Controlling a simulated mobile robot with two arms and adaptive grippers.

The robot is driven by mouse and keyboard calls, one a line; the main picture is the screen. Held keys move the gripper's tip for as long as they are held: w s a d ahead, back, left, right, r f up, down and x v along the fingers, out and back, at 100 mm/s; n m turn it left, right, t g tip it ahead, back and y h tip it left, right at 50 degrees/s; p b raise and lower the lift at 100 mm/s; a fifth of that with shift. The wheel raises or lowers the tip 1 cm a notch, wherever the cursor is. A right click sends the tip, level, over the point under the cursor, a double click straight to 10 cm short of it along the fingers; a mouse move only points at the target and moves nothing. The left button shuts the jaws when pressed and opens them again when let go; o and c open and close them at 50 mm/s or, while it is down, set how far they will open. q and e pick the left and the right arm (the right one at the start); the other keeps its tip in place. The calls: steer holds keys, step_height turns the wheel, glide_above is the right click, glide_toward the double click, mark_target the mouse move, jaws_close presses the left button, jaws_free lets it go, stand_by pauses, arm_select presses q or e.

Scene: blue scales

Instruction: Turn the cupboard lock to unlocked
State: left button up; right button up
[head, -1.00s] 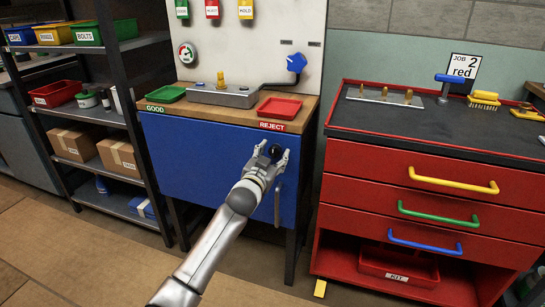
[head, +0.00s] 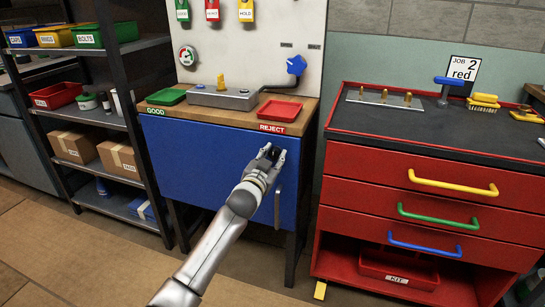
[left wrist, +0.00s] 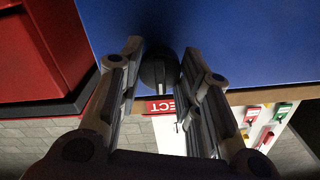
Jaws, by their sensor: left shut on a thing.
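The blue cupboard (head: 205,170) stands under the wooden worktop. Its lock is a dark round knob (head: 270,153) near the upper right of the blue front, mostly hidden by my fingers. My left gripper (head: 272,152) is at the knob and shut on it. In the left wrist view the black knob (left wrist: 158,72) sits between the two fingers (left wrist: 159,78) against the blue front (left wrist: 220,35). Which way the lock is turned cannot be told. My right gripper is not in view.
A grey vertical handle (head: 278,206) is just below the knob. The red reject tray (head: 279,111) and green good tray (head: 166,96) sit on the worktop above. A red drawer cabinet (head: 420,190) stands to the right, and a shelf rack (head: 95,120) to the left.

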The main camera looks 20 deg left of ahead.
arm_select(q)
steer(key=m+p, duration=0.2)
steer(key=m, duration=0.1)
steer(key=shift+r+m, duration=0.1)
steer(key=shift+m, duration=0.2)
steer(key=m+p, duration=0.1)
steer(key=m, duration=0.3)
steer(key=shift+m+p, duration=0.3)
steer(key=m, duration=0.4)
steer(key=shift+m+p, duration=0.3)
steer(key=shift+p, duration=0.1)
steer(key=shift+m+p, duration=0.35)
steer(key=shift+m, duration=1.95)
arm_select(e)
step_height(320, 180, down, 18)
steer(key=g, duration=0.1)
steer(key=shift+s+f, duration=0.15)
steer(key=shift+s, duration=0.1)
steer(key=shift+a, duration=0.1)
arm_select(q)
steer(key=o, duration=1)
steer(key=shift+f, duration=0.2)
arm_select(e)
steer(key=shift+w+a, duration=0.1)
